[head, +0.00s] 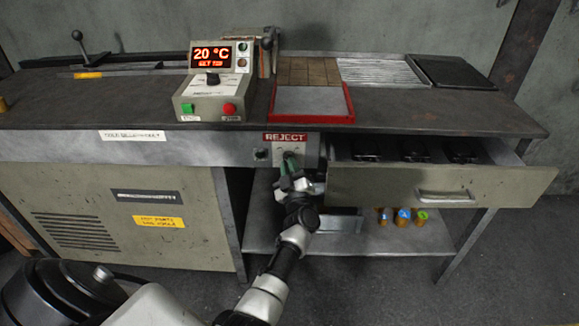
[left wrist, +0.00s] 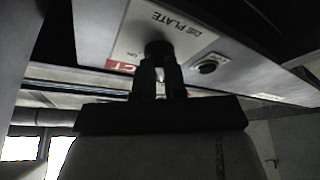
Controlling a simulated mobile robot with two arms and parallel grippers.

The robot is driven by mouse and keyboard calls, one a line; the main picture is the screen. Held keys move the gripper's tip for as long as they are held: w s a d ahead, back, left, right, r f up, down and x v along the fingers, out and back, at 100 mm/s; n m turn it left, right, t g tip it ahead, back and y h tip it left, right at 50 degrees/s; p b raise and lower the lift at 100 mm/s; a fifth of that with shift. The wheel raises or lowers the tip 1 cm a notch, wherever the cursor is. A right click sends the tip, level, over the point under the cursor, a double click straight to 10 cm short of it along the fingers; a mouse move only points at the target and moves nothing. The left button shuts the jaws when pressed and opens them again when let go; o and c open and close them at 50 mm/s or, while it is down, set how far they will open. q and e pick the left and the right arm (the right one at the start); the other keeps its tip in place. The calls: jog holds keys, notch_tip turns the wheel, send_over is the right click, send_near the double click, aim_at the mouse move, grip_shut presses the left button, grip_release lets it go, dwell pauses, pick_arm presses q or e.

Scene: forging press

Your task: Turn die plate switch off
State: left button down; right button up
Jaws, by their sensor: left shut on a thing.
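The die plate switch is on a light panel (head: 309,151) on the bench's front edge, below the red REJECT label. In the left wrist view its dark round knob (left wrist: 158,47) sits beside the upside-down DIE PLATE label (left wrist: 176,19). My left gripper (head: 289,165) reaches up to this panel from below and is shut on the knob. It also shows in the left wrist view (left wrist: 159,75), with its fingers at the knob. The fingers cover much of the switch, so I cannot tell its setting. My right gripper is not in view.
A control box (head: 211,99) on the bench reads 20 °C. A red-rimmed tray (head: 349,108) lies beside it. Another small round knob (head: 261,154) is left of the panel. An open drawer (head: 378,184) juts out close to my left gripper's right.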

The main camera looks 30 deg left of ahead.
pick_arm(q)
jog(key=n, duration=0.1)
jog(key=r+n+g+y, duration=0.1)
jog(key=n, duration=0.1)
jog(key=shift+w+a+g, duration=0.1)
jog(key=shift+a+g, duration=0.1)
jog(key=shift+g, duration=0.1)
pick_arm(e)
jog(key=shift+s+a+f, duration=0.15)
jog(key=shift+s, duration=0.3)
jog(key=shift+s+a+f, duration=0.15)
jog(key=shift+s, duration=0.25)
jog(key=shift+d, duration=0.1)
pick_arm(q)
jog(key=c, duration=1.2)
grip_release()
jog(key=shift+a, duration=0.1)
jog(key=shift+f, duration=0.3)
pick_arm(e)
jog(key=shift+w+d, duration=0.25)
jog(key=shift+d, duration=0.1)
